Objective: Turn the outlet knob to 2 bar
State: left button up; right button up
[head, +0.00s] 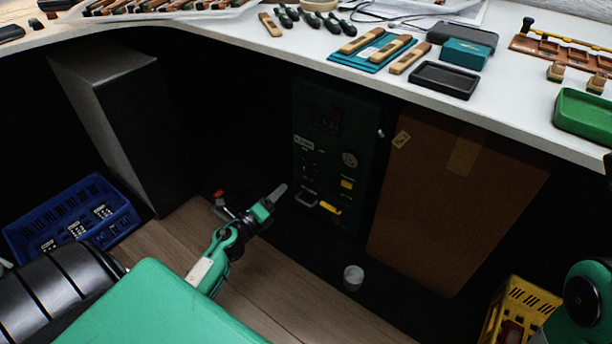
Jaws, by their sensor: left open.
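A dark green unit (335,120) with a control panel stands in shadow under the bench. Its panel has a dark display, a round pale dial (349,159), small dark controls (308,168) on the left, and yellow parts, one a handle (329,208) low down. The markings are too small and dark to read, so I cannot tell which control is the outlet knob or where it is set. My left gripper (276,196) is open and empty, in front of and left of the panel's lower part, apparently apart from it. My right gripper is out of view.
The white bench top (290,55) overhangs the unit and carries tools, trays and wooden parts. A blue crate (75,220), a small pale cup (353,278) and a yellow crate (520,310) are on the floor.

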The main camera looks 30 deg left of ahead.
aim_at(304, 171)
pick_arm(q)
jog(key=w+f+b, duration=0.1)
jog(key=w, duration=0.4)
jog(key=w+f+b, duration=0.1)
jog(key=w, duration=0.3)
jog(key=w+b, duration=0.1)
jog(key=w, duration=0.4)
jog(key=shift+w+f, duration=0.3)
jog(key=shift+f, duration=0.1)
jog(key=c, duration=1)
